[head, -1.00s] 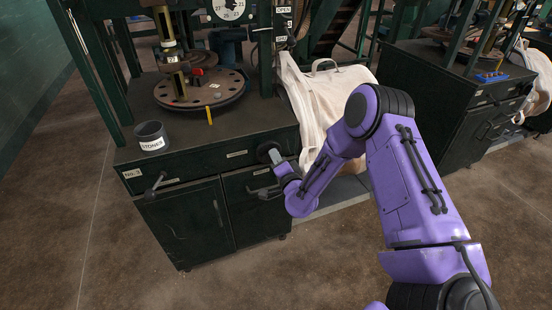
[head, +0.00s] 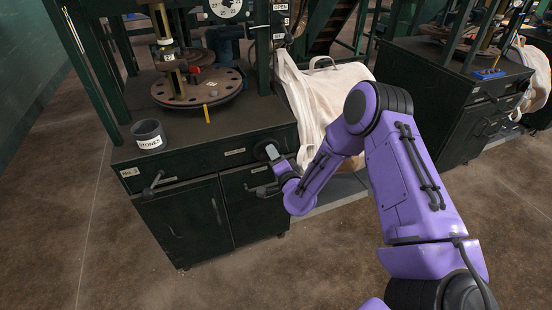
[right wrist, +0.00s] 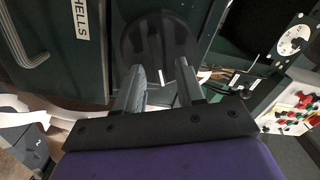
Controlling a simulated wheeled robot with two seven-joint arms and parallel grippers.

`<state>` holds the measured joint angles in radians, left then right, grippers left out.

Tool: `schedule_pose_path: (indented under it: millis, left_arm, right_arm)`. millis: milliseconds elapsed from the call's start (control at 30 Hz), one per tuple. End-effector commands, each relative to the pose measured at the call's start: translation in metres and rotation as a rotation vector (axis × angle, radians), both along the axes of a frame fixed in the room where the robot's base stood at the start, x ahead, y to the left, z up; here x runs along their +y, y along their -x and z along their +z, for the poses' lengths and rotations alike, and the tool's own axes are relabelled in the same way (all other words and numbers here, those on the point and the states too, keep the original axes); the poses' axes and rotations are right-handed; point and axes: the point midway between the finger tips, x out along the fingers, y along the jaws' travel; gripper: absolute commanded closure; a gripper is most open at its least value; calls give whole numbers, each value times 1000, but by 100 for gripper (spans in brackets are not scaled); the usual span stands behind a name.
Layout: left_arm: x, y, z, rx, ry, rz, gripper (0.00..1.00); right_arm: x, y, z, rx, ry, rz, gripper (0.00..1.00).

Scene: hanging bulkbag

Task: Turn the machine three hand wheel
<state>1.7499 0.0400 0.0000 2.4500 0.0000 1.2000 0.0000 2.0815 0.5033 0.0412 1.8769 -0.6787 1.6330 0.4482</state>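The machine marked No.3 (head: 131,172) stands at the left in the head view. Its dark round hand wheel (head: 263,150) is on the front of the cabinet, near the right corner. My right gripper (head: 273,154) is at the wheel. In the right wrist view the two grey fingers (right wrist: 159,88) are apart, with the black wheel (right wrist: 154,28) in front of and between them. I cannot tell whether the fingers touch the wheel. The arm hides part of the wheel's surroundings. My left gripper is not in view.
A cup labelled stones (head: 149,136) stands on the cabinet top beside a round plate with holes (head: 225,90). A crank handle (head: 153,187) sticks out from the cabinet front. A pale bulk bag (head: 325,95) hangs behind my right arm. Floor in front is clear.

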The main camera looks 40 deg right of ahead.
Motion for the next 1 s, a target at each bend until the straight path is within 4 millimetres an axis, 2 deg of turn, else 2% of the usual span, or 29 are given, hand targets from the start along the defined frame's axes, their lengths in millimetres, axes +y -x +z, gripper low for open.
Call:
schedule_pose_path:
  millis: [133,400,500,633,1000]
  left_arm:
    - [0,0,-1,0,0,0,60]
    - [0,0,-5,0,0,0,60]
    - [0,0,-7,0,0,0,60]
    - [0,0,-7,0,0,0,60]
    - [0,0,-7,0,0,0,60]
  right_arm:
    - [6,20,-1,3,0,2,62]
    - [20,82,-2,5,0,1,62]
    - [23,95,-2,3,0,1,62]
    - [24,102,0,2,1,1,62]
    - [24,102,0,1,0,0,62]
